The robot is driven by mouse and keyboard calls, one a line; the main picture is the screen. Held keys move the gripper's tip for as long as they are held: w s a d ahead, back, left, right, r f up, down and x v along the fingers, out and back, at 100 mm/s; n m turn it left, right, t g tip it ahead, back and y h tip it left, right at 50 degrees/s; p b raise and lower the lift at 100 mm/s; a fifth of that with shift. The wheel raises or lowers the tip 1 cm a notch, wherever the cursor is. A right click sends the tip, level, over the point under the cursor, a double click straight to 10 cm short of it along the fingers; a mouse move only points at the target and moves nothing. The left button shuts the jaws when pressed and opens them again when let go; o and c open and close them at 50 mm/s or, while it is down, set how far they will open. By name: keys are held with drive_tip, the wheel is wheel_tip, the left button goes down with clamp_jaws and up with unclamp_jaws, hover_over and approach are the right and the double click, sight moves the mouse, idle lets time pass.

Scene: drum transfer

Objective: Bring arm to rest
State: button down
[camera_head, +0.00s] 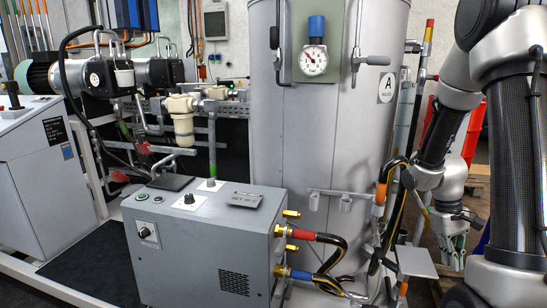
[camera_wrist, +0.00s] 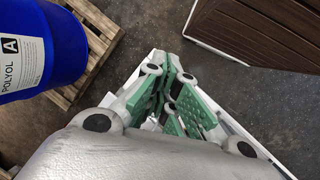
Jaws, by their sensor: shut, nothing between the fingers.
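My arm (camera_head: 510,105) stands at the right of the head view, bent, with its wrist hanging low beside the tall grey tank (camera_head: 335,130). My gripper (camera_head: 455,246) points down at the lower right there, partly cut off by my own arm link. In the wrist view my gripper (camera_wrist: 172,72) shows its green-padded fingers, shut and empty. It touches nothing that I can see. Dark floor and a white edge lie below the fingers.
A brown slatted surface (camera_wrist: 265,28) lies at upper right. In the head view, a grey control box (camera_head: 200,245) with hoses stands left of my arm.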

drive_tip(key=s+a+r+t+y, duration=0.1)
drive_tip(key=s+a+r+t, duration=0.2)
drive_tip(key=r, duration=0.9)
drive_tip(key=s+a+r+m+t+y, duration=0.1)
drive_tip(key=s+a+r+t, duration=0.3)
drive_tip(key=s+a+r, duration=0.3)
drive_tip(key=a+r, duration=0.3)
drive_tip(key=r, duration=0.2)
drive_tip(key=shift+s+a, duration=0.35)
drive_tip(key=shift+s, duration=0.05)
drive_tip(key=c, duration=2.2)
unclamp_jaws()
